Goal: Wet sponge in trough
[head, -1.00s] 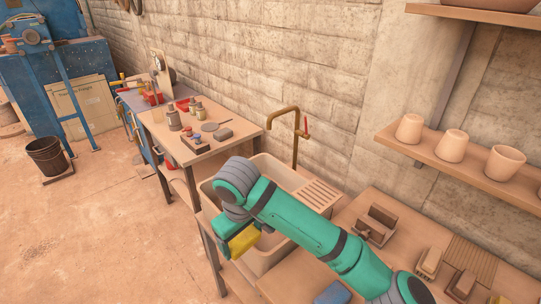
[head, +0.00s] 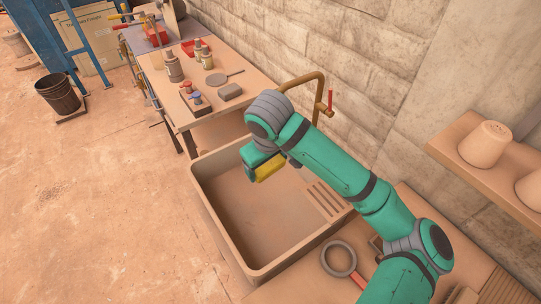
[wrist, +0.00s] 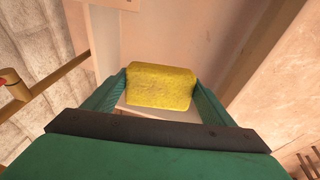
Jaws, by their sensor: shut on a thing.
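The yellow sponge (wrist: 162,87) is held between the two fingers of my gripper (wrist: 162,92) in the wrist view. In the head view the sponge (head: 269,168) shows under the end of my arm, with my gripper (head: 262,165) partly hidden behind the wrist. Both are over the far part of the trough (head: 240,215), a wide beige sink that looks empty where its floor shows. The brass tap (head: 318,88) with a red lever rises at the wall just behind my wrist. I cannot tell whether the sponge is wet.
A wooden bench (head: 240,78) with bottles, a pan and a grey block (head: 230,92) stands beyond the trough. A ring-shaped tool with a red handle (head: 339,259) lies on the near counter. A shelf with pots (head: 484,146) juts from the wall at right.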

